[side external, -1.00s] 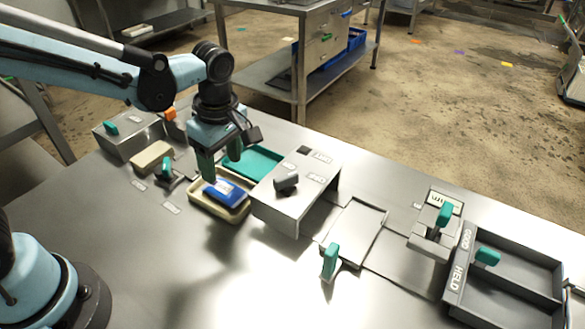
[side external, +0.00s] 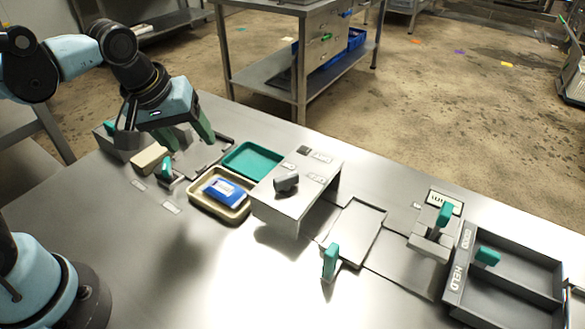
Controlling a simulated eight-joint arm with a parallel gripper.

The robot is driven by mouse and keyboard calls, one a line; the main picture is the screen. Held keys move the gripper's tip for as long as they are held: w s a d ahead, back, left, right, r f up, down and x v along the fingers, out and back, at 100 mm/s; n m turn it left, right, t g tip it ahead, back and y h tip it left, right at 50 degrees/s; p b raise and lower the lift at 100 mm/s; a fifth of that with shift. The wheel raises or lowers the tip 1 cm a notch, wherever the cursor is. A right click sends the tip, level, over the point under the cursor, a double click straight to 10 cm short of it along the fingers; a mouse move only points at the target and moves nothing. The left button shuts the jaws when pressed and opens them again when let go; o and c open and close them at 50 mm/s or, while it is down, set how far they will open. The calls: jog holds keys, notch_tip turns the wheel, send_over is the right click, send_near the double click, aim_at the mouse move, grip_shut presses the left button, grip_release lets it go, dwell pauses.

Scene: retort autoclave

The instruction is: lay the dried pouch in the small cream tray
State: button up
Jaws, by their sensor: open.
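The blue and white pouch (side external: 224,192) lies inside the small cream tray (side external: 236,216), flat or nearly so, with nothing holding it. The tray stands on the steel table, left of the grey box-like stand. My gripper (side external: 190,143) is open and empty, up and to the left of the tray, with its green fingers spread. It is clear of the pouch and hangs over the area of a flat grey plate near the table's back left.
A teal tray (side external: 252,160) sits behind the cream tray. A grey stand (side external: 298,196) with a dark knob is to its right. A cream block (side external: 150,159) and a teal-handled fixture (side external: 167,170) are at left. A divided dark tray (side external: 508,278) is far right. The front table is clear.

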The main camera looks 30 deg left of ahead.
jog(key=m+t, duration=0.1)
jog(key=m, duration=0.1)
jog(key=s+a+m+t, duration=0.1)
jog(key=m, duration=0.2)
jog(key=s+a+m+t, duration=0.1)
jog(key=m, duration=0.1)
jog(key=shift+a+f, duration=0.1)
jog(key=shift+f, duration=0.2)
jog(key=shift+s, duration=0.1)
dwell(0.8)
